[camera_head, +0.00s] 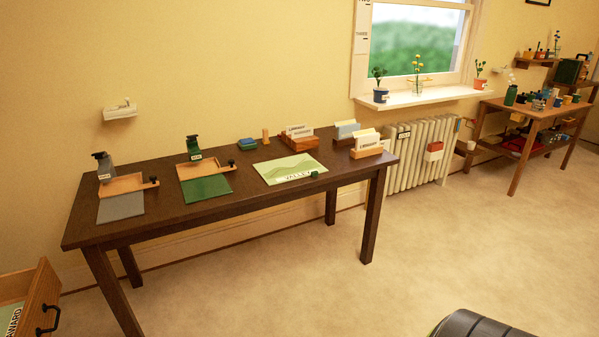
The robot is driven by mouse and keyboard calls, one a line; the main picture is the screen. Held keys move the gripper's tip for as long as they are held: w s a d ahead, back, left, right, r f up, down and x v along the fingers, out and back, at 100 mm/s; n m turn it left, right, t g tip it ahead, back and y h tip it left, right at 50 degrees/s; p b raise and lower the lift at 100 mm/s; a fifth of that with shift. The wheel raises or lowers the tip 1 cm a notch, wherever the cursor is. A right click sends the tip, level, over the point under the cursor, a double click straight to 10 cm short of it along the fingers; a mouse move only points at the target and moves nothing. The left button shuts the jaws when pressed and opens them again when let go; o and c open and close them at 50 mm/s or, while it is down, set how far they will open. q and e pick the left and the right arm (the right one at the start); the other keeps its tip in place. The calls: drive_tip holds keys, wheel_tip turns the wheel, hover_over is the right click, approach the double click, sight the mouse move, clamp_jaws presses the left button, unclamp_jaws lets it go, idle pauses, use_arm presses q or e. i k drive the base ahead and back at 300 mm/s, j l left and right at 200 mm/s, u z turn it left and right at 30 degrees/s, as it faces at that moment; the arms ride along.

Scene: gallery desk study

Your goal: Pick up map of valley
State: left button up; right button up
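The map of the valley (288,169) is a pale green sheet with hill shapes and a white strip along its front edge that reads "VALLEY". It lies flat on the right half of the dark wooden desk (230,196). A small dark green block (314,174) sits at its front right corner; I cannot tell if it rests on the sheet. Neither of my grippers is in view.
Wooden trays with stamps and a grey mat (121,207) and green mat (206,188) lie left of the map. Card boxes (299,139) stand behind it. An open drawer (38,300) juts out at lower left.

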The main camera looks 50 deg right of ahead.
sight(282, 170)
drive_tip(key=z, duration=1.45)
drive_tip(key=u, duration=1.95)
drive_tip(key=z, duration=1.9)
drive_tip(key=i+l+u, duration=0.1)
drive_tip(key=i+l, duration=0.45)
drive_tip(key=l, duration=0.2)
drive_tip(key=i+l+u, duration=0.15)
drive_tip(key=i+l, duration=0.35)
drive_tip(key=l, duration=0.3)
drive_tip(key=i+l+u, duration=0.15)
drive_tip(key=l, duration=0.25)
drive_tip(key=i+j, duration=0.05)
drive_tip(key=i, duration=0.05)
